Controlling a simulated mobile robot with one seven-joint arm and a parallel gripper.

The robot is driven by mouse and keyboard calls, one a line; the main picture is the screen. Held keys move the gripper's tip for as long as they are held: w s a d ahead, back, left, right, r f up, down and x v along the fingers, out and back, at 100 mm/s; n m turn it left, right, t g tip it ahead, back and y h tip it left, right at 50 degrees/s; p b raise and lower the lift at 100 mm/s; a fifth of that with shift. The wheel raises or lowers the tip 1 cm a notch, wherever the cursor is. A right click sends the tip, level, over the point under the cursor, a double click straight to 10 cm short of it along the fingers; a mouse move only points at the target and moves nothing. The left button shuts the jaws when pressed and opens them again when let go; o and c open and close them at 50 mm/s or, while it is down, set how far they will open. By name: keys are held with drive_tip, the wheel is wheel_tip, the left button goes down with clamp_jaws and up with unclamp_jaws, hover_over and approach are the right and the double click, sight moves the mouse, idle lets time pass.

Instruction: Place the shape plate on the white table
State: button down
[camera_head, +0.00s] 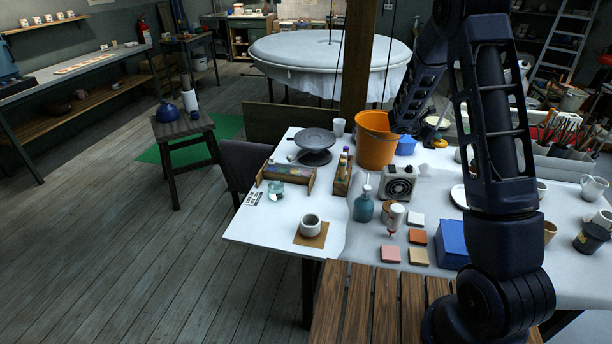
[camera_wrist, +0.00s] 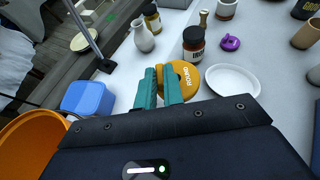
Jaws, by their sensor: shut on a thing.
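The shape plate (camera_wrist: 186,79) is an orange-yellow disc with "ROUND" lettered on it, in the wrist view. My gripper (camera_wrist: 161,83) has teal fingers and is shut on the disc's left edge. In the head view, a small patch of yellow (camera_head: 438,143) shows beside the blue tub, and my arm largely hides that area. The white table (camera_head: 340,246) fills the middle and right of the head view, and its grey-white top lies below the disc in the wrist view. I cannot tell whether the disc touches it.
An orange bucket (camera_head: 376,143) and a blue tub (camera_wrist: 88,98) stand close to my gripper. A white plate (camera_wrist: 232,80), a dark jar (camera_wrist: 193,44) and a white vase (camera_wrist: 143,37) are near the disc.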

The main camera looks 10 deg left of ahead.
drive_tip(key=s+a+n+t+y, duration=0.15)
drive_tip(key=s+a, duration=0.25)
drive_tip(key=a, duration=0.8)
drive_tip(key=s+a+n+t+y, duration=0.15)
drive_tip(key=s+a, duration=0.25)
drive_tip(key=a, duration=0.8)
drive_tip(key=s+a+n+t+y, duration=0.1)
drive_tip(key=s+a+n, duration=0.15)
drive_tip(key=a, duration=0.85)
drive_tip(key=s+a+f+n+t+y, duration=0.1)
drive_tip(key=s+a+n+y, duration=0.2)
drive_tip(key=s+a, duration=1.1)
drive_tip(key=s+a+f+n+y, duration=0.1)
drive_tip(key=s+a+n+y, duration=0.2)
drive_tip(key=s+a, duration=1.1)
drive_tip(key=f, duration=0.6)
drive_tip(key=s+d+f, duration=0.1)
drive_tip(key=f, duration=0.5)
drive_tip(key=s+d+f, duration=0.1)
drive_tip(key=f, duration=0.6)
drive_tip(key=shift+s, duration=0.2)
drive_tip(key=shift+f, duration=0.1)
drive_tip(key=c, duration=2)
unclamp_jaws()
drive_tip(key=shift+f, duration=0.1)
drive_tip(key=o, duration=0.5)
